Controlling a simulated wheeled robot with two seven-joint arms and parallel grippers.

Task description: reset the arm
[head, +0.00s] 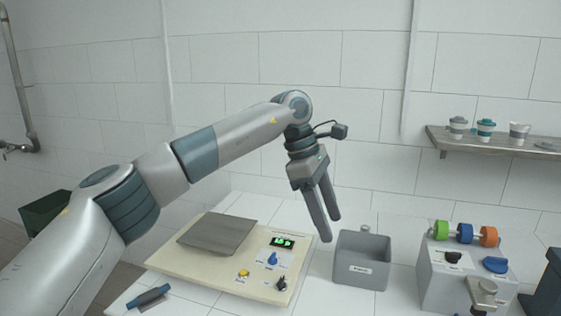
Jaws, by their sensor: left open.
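My left arm comes in from the left and reaches over the counter. Its left gripper (331,231) points down with its two fingers apart and nothing between them. The fingertips are above the gap between the cream control panel (205,267) and the grey bin (361,270), close to the bin's left side in the picture. My right gripper does not show.
The panel has a metal plate (217,234), a lit green display (282,242) and knobs. At right stands a grey dispenser box (462,278) with coloured knobs. Cups (486,131) stand on a wall shelf (490,146). A blue-grey item (149,297) lies front left.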

